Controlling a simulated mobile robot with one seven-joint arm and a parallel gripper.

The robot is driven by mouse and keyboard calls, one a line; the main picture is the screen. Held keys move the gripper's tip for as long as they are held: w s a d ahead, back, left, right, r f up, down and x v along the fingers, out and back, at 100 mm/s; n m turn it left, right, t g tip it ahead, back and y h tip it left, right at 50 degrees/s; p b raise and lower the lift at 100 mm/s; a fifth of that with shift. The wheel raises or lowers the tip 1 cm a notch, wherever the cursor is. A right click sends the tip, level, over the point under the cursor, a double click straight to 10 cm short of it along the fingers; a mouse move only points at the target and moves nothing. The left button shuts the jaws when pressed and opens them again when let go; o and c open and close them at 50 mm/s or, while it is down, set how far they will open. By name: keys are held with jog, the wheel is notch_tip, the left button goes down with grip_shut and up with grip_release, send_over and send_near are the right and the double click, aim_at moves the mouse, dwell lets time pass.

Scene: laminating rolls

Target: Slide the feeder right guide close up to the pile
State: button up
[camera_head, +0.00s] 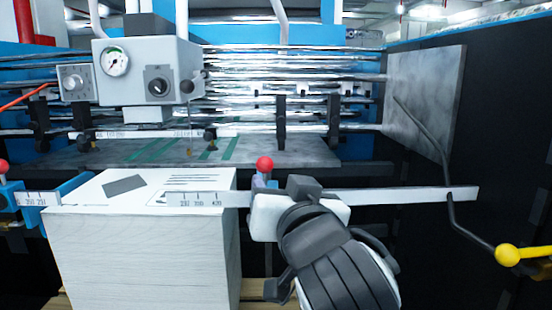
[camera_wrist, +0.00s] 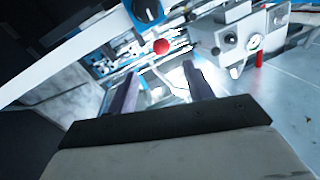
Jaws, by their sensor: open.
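The pile (camera_head: 135,255) is a tall white block of sheets at the lower left of the head view. The right guide has a red knob (camera_head: 264,163) and a blue body (camera_head: 273,183), just right of the pile, with a small gap seeming to show between them. It sits at a flat scale bar (camera_head: 420,196) whose left end overlaps the pile's top. My gripper (camera_head: 264,184) is open at the guide, partly hiding it. In the wrist view, the knob (camera_wrist: 161,46) shows beyond and between my open gripper's fingers (camera_wrist: 158,85); I cannot tell whether they touch the guide.
The left guide, with a red knob (camera_head: 3,167), stands at the pile's left. A grey control box (camera_head: 148,70) with a gauge hangs above and behind the pile. A bent crank with a yellow knob (camera_head: 507,255) is at the right. Shiny rollers (camera_head: 300,75) fill the back.

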aim_at(262, 161)
jog(key=w+a+p, duration=0.1)
jog(key=w, duration=0.3)
jog(key=w+a+p, duration=0.1)
jog(key=w+p, duration=0.1)
jog(key=w, duration=0.3)
jog(key=w+a+p, duration=0.1)
jog(key=w+p, duration=0.1)
jog(key=w, duration=0.2)
jog(key=shift+w, duration=0.2)
grip_shut()
